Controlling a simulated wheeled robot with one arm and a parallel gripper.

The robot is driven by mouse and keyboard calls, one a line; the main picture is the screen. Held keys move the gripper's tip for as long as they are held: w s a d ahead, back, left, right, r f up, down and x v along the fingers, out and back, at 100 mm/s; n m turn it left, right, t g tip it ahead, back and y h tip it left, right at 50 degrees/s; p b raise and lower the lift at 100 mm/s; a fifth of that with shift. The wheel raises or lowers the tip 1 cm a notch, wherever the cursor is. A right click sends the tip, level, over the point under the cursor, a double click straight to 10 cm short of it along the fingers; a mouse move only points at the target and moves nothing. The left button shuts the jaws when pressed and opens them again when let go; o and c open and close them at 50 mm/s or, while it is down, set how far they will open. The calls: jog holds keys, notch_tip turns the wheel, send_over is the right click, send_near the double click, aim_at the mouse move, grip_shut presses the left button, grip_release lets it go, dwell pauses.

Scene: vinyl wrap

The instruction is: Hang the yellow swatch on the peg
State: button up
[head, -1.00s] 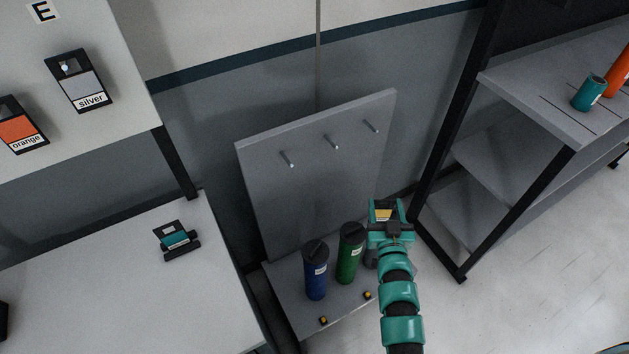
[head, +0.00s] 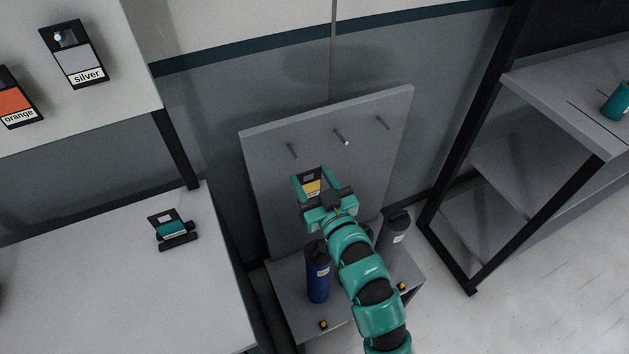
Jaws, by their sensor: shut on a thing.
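My gripper (head: 311,185) is shut on the yellow swatch (head: 313,188), a dark-framed card with a yellow face. It holds the swatch in front of the grey peg board (head: 262,165), low between the left and middle pegs. The board has three pegs in a row: the left peg (head: 292,150), the middle peg (head: 341,137) and the right peg (head: 382,122). All three look empty. The swatch is below the pegs in the picture and appears apart from them. Its hole and its distance from the board cannot be told clearly.
A blue cylinder (head: 318,275) and a dark grey cylinder (head: 396,232) stand on the low shelf below the board. A silver swatch (head: 77,55) and an orange swatch (head: 16,97) are upper left. A teal swatch (head: 167,227) stands on the left table. A shelf rack (head: 565,95) is right.

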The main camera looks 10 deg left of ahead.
aim_at(298, 159)
jog(key=shift+f+x, duration=0.3)
jog(key=shift+x, duration=1.15)
jog(key=shift+f+x, duration=0.3)
jog(key=shift+x, duration=1.15)
jog(key=shift+f+x, duration=0.3)
jog(key=shift+x, duration=1.15)
jog(key=o, duration=1)
jog(key=shift+o, duration=0.2)
